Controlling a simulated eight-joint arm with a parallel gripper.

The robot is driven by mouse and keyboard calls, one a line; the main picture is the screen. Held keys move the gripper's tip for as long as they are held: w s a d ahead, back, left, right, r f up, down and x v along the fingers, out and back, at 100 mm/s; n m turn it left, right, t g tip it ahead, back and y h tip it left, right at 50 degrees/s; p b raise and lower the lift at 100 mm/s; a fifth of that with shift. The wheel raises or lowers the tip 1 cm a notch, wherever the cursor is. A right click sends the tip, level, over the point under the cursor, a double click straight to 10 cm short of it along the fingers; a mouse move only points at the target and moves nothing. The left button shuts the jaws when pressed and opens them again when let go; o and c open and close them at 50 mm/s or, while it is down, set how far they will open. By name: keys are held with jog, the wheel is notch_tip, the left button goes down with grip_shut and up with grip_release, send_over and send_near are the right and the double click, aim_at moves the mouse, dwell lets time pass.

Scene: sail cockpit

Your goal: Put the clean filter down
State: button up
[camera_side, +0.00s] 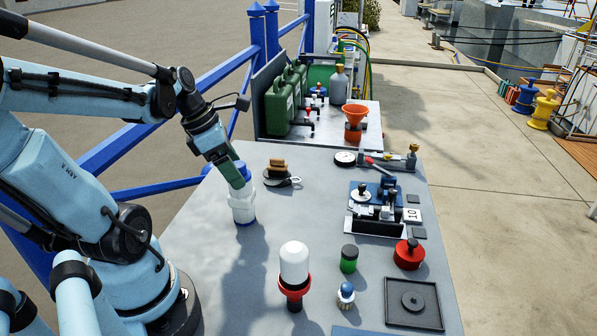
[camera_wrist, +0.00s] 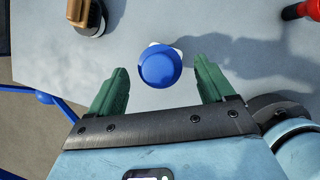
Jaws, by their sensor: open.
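A white cylinder with a blue end (camera_side: 243,207), which looks like the clean filter, stands upright on the grey table's left part. In the wrist view its round blue top (camera_wrist: 160,66) sits between and a little beyond the green fingertips, with white edges showing behind it. My gripper (camera_side: 236,178) is just above and around its upper part, pointing down at a tilt. In the wrist view my gripper (camera_wrist: 160,72) is open, with a clear gap on both sides of the blue top. The side view hides part of the top behind a finger.
A white dome on a red base (camera_side: 294,264), a green jar (camera_side: 349,259) and a small blue-and-white item (camera_side: 345,294) stand in front. A brown-topped item (camera_side: 278,170) lies behind. A red can (camera_side: 409,254) and a black tray (camera_side: 413,304) are right. The table's centre is clear.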

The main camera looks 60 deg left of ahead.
jog(key=d+v, duration=0.1)
jog(key=v, duration=0.6)
jog(key=w+d+f+m+t, duration=0.1)
jog(key=d+m, duration=0.4)
jog(key=m, duration=0.5)
jog(key=w+d+f+m+t+y, duration=0.1)
jog(key=w+d+m, duration=0.3)
jog(key=m, duration=0.7)
jog(key=w+d+f+m, duration=0.2)
jog(key=d+m, duration=0.3)
jog(key=m, duration=0.6)
jog(key=shift+w+d+f+t, duration=0.25)
jog(key=shift+w+d+t, duration=0.15)
jog(key=shift+w, duration=0.25)
